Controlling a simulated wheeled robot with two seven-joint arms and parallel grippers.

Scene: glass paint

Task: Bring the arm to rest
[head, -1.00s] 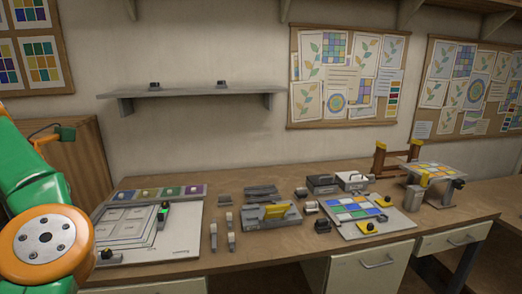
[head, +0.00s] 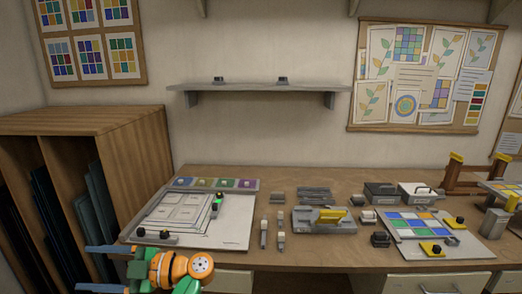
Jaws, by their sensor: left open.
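My left gripper (head: 92,268) shows at the lower left of the head view, with its green and orange wrist (head: 180,268) at the bottom edge. Its two grey-blue fingers point left and stand apart, with nothing seen between them. It is in front of the workbench (head: 330,254), near the bench's front left corner. My right gripper is not in view.
A white board (head: 230,231) with a marked layout lies on the bench's left side. A board of coloured tiles (head: 400,228) lies at the right. A wooden rack (head: 120,140) with dark sheets (head: 97,205) stands at the left. A wall shelf (head: 255,88) hangs above.

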